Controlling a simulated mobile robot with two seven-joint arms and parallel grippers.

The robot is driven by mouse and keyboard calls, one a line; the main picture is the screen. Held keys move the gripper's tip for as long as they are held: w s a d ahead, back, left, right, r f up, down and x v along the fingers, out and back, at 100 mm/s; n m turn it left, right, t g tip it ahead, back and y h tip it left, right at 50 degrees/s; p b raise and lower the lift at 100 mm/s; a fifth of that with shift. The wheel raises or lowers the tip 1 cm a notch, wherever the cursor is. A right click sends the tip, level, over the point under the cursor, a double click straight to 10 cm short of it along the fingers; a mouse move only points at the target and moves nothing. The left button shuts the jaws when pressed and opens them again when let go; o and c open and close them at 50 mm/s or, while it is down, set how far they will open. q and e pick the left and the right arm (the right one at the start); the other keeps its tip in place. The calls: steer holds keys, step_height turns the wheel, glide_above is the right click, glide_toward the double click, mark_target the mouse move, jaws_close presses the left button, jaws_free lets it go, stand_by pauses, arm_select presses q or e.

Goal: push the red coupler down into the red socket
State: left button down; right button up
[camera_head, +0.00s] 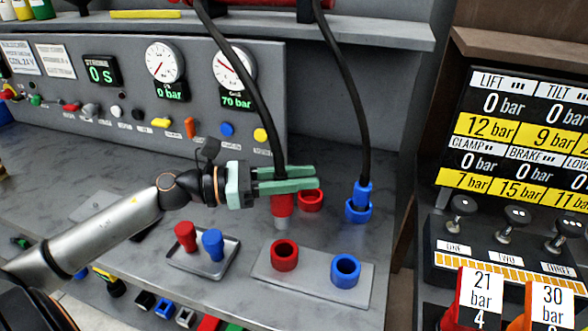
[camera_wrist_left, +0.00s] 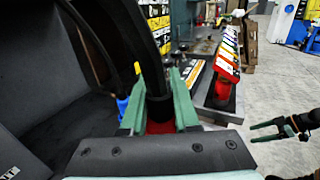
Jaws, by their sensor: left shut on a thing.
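My left gripper (camera_head: 287,180) is shut on the red coupler (camera_head: 282,204), which hangs upright from a black hose with its metal lower end showing. The coupler is above the bench, apart from the red socket (camera_head: 285,256) on the front plate, which shows an open top nearer the camera. A second red ring (camera_head: 312,201) stands just right of and behind the coupler. In the left wrist view the fingers (camera_wrist_left: 160,110) close around the coupler and hose; a bit of red (camera_wrist_left: 160,128) shows between them. My right gripper (camera_wrist_left: 266,131) shows there too, open and empty.
An empty blue socket (camera_head: 345,270) stands beside the red one on the plate (camera_head: 315,291). A blue coupler (camera_head: 362,194) with its hose sits in a blue ring behind. A tray (camera_head: 203,262) with red and blue caps lies left, below my left arm.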

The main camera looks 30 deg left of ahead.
arm_select(q)
steer(key=shift+d, duration=0.1)
stand_by(0.5)
step_height(320, 180, down, 6)
steer(key=b, duration=0.5)
steer(key=shift+r+b, duration=0.1)
steer(key=shift+b, duration=0.25)
steer(key=shift+b, duration=0.45)
stand_by(1.2)
steer(key=shift+f+b, duration=2.4)
steer(key=shift+f, duration=0.2)
steer(key=c, duration=0.6)
jaws_free()
